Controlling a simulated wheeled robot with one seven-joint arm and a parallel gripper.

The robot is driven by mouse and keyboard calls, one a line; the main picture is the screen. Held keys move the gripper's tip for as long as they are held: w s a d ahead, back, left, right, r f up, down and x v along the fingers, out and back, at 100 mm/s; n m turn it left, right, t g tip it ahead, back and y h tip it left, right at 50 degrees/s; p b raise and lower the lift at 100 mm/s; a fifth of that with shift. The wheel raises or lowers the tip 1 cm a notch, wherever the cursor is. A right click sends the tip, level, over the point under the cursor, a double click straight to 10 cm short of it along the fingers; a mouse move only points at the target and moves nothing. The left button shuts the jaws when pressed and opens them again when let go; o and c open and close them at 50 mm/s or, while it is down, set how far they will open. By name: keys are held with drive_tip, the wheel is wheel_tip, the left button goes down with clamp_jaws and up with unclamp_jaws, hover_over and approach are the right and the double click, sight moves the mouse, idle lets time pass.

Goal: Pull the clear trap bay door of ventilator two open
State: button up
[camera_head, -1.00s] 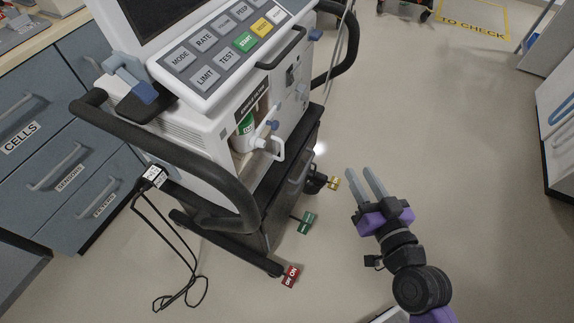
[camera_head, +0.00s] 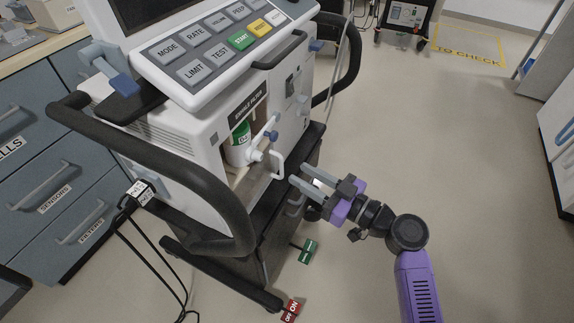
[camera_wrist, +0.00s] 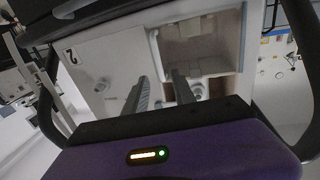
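Ventilator two (camera_head: 190,135) is a white unit; its panel carries a "2" (camera_wrist: 70,57) in the wrist view. The recessed bay (camera_head: 243,172) in its front sits under an "EXHALE FILTER" label (camera_head: 249,106) and holds a green-and-white canister (camera_head: 240,143). The clear pane is hard to make out, so I cannot tell whether the door is fully closed. A white handle (camera_head: 278,164) stands at the bay's right side. My gripper (camera_head: 298,175) is open and empty, its fingertips just right of and slightly below the handle. In the wrist view my gripper (camera_wrist: 160,75) points at the bay.
A black push bar (camera_head: 205,185) curves around the ventilator's near side. Green (camera_head: 309,251) and red (camera_head: 291,310) tagged pedals stick out near the floor. Blue-grey drawers (camera_head: 55,190) stand at left. Open floor (camera_head: 480,180) lies at right.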

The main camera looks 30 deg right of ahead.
sight(259, 184)
drive_tip(key=shift+x, duration=2.75)
clamp_jaws()
